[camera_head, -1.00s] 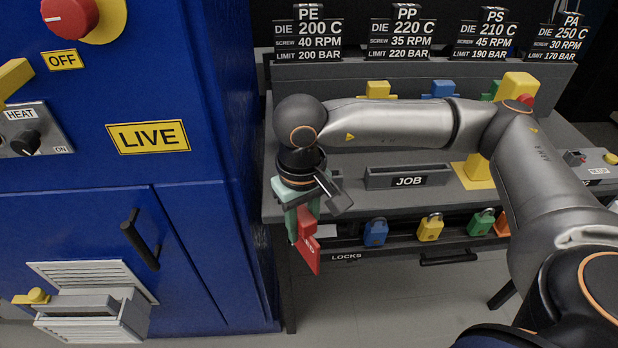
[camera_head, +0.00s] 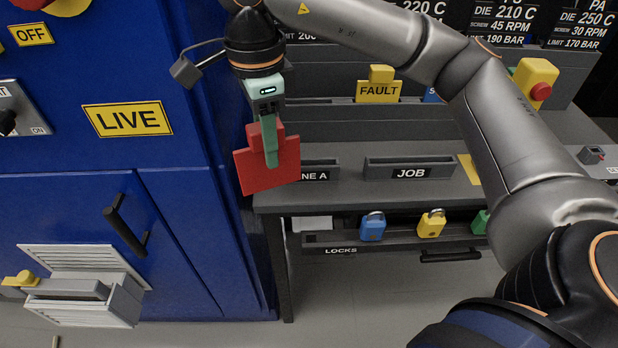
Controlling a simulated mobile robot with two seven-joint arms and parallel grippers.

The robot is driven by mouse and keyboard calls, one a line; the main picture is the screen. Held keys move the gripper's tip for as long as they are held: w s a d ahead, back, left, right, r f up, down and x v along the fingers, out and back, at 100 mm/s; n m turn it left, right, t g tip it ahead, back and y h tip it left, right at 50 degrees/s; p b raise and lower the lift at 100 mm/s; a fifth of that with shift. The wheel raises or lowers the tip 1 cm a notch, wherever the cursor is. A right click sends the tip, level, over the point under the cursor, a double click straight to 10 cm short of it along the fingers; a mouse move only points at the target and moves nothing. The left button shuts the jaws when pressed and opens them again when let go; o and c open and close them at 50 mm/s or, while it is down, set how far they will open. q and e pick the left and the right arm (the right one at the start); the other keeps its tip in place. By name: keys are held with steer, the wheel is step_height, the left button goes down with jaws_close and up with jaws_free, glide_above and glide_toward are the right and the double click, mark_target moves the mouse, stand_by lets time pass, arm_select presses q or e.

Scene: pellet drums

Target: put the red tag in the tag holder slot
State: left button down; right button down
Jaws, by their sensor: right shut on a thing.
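The red tag (camera_head: 286,168) is a flat red plate, and its lettered face is not visible now. My right gripper (camera_head: 270,150) is shut on the tag's upper part and points down. It holds the tag in the air, between the blue cabinet and the bench's left end in the picture. The tag partly covers a grey holder labelled "...NE A" (camera_head: 318,174) on the bench. Another grey holder, labelled JOB (camera_head: 410,172), stands to its right. A yellow FAULT tag (camera_head: 379,90) stands upright in the grey rack behind. I cannot tell which slot is the tag holder. My left gripper is not in view.
The blue cabinet (camera_head: 80,205) with a LIVE sign (camera_head: 128,119) stands close on the left. Padlocks, including a blue one (camera_head: 373,229) and a yellow one (camera_head: 431,225), sit on the LOCKS rail (camera_head: 405,243) below the bench top. Setting signs stand behind.

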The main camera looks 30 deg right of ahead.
steer(key=r+m, duration=0.2)
steer(key=m, duration=0.1)
steer(key=shift+a+r+m, duration=0.1)
steer(key=shift+a+m, duration=0.1)
steer(key=shift+m, duration=0.1)
steer(key=shift+d, duration=0.1)
steer(key=shift+m, duration=0.3)
steer(key=w+d+f, duration=0.2)
steer(key=d, duration=0.1)
steer(key=w+d+f, duration=0.2)
steer(key=d+f, duration=0.1)
steer(key=d, duration=0.1)
steer(key=w+d+f, duration=0.2)
steer(key=d+f, duration=0.1)
steer(key=d, duration=0.1)
steer(key=shift+w+f, duration=0.1)
steer(key=shift+f, duration=0.1)
steer(key=f, duration=0.3)
steer(key=d+f, duration=0.1)
steer(key=shift+w+f, duration=0.2)
steer(key=shift+w, duration=0.05)
steer(key=shift+f, duration=0.15)
